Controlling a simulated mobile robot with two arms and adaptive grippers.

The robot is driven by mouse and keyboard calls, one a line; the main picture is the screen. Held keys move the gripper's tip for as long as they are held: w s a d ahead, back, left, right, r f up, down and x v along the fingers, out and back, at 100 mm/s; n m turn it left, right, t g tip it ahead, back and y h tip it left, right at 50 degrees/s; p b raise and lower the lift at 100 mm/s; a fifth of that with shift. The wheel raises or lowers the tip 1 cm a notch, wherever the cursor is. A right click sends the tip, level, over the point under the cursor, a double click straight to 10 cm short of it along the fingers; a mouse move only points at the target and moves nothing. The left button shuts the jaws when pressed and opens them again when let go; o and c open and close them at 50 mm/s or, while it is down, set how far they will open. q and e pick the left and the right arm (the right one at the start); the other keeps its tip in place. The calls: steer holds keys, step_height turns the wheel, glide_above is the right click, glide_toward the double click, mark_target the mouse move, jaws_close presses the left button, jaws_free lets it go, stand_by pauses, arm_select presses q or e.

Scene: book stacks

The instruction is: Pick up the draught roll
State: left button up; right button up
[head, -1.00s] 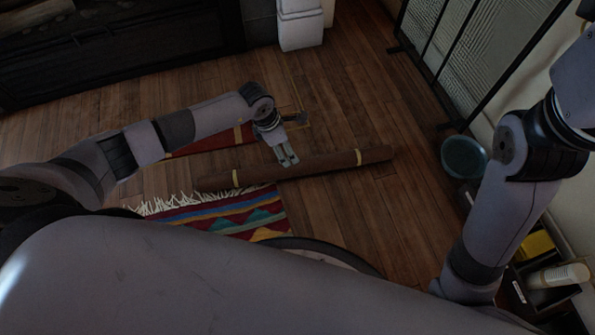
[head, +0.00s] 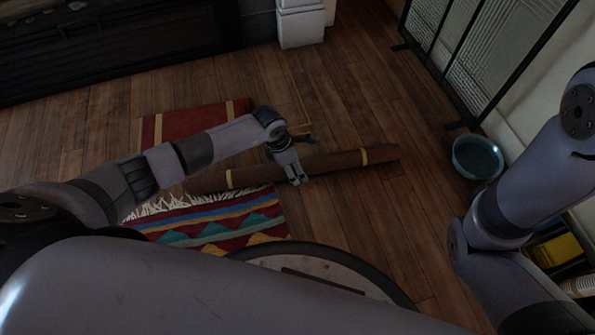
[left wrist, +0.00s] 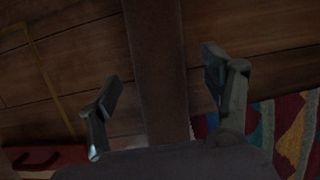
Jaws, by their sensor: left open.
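The draught roll (head: 335,162) is a long brown roll with yellow bands near its ends. It lies on the wooden floor in the middle of the head view, beside a striped rug. My left gripper (head: 295,178) is open over the middle of the roll. In the left wrist view the roll (left wrist: 158,70) runs between the two spread fingers of my left gripper (left wrist: 163,82), with a gap on each side. I cannot tell how far the fingertips are above the floor. My right arm shows at the right, but its gripper is out of view.
A fringed multicoloured rug (head: 215,222) lies on the near side of the roll. A flat red thing with tan stripes (head: 180,125) lies behind it. A blue-grey bowl (head: 477,158) stands right, near a dark-framed screen (head: 455,60). Floor right of the roll is clear.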

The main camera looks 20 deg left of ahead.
arm_select(q)
steer(key=shift+b+x, duration=0.4)
steer(key=shift+x, duration=0.7)
steer(key=shift+r, duration=0.1)
steer(key=shift+c, duration=0.3)
steer(key=shift+w, duration=0.15)
jaws_close()
